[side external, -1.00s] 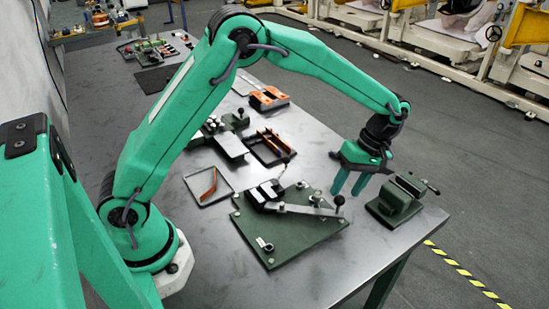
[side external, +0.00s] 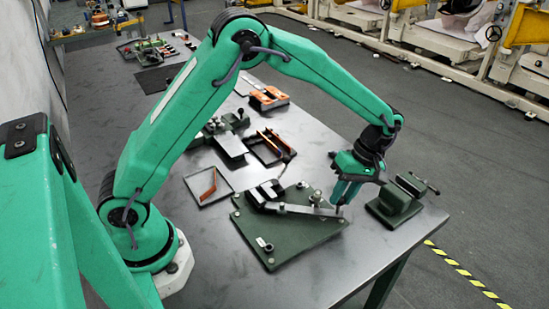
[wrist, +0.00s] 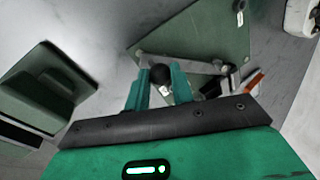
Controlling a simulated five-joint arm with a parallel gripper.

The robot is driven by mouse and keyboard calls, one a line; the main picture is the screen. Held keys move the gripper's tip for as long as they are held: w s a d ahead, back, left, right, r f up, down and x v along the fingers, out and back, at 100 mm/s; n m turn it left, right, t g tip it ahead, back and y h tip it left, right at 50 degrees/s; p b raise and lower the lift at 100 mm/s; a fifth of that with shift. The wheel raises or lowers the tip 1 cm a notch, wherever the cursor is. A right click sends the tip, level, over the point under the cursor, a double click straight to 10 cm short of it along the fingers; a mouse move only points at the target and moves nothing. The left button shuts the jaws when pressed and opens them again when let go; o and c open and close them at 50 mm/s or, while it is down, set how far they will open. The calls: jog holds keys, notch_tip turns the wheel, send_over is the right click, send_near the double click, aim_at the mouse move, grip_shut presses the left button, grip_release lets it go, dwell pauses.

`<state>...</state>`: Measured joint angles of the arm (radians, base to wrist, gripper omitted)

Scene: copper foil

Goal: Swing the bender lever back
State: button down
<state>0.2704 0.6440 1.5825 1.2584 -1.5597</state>
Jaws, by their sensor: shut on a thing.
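The bender is a dark green plate (side external: 280,238) on the table, with a grey lever (side external: 300,210) lying across it. The lever's free end points right, toward the plate's right corner. My gripper (side external: 343,199) is at that end, its green fingers pointing down. In the wrist view the black lever knob (wrist: 160,73) sits between the two fingers, which are shut on it. The lever (wrist: 190,63) runs right from the knob over the plate (wrist: 205,35). In the side view the fingers largely hide the knob.
A green vise (side external: 396,200) stands close to the right of my gripper and also shows in the wrist view (wrist: 45,90). A shallow tray (side external: 208,186) with a copper strip and a dark tray (side external: 270,148) lie behind the plate. The table's front is clear.

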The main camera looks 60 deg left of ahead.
jog(key=s+d+m, duration=0.3)
jog(key=shift+s+d, duration=0.1)
jog(key=shift+s, duration=0.3)
jog(key=c, duration=1.2)
grip_release()
jog(key=shift+r, duration=0.15)
jog(key=v, duration=0.7)
jog(key=shift+d+r, duration=0.15)
jog(key=shift+r, duration=0.15)
jog(key=shift+w, duration=0.1)
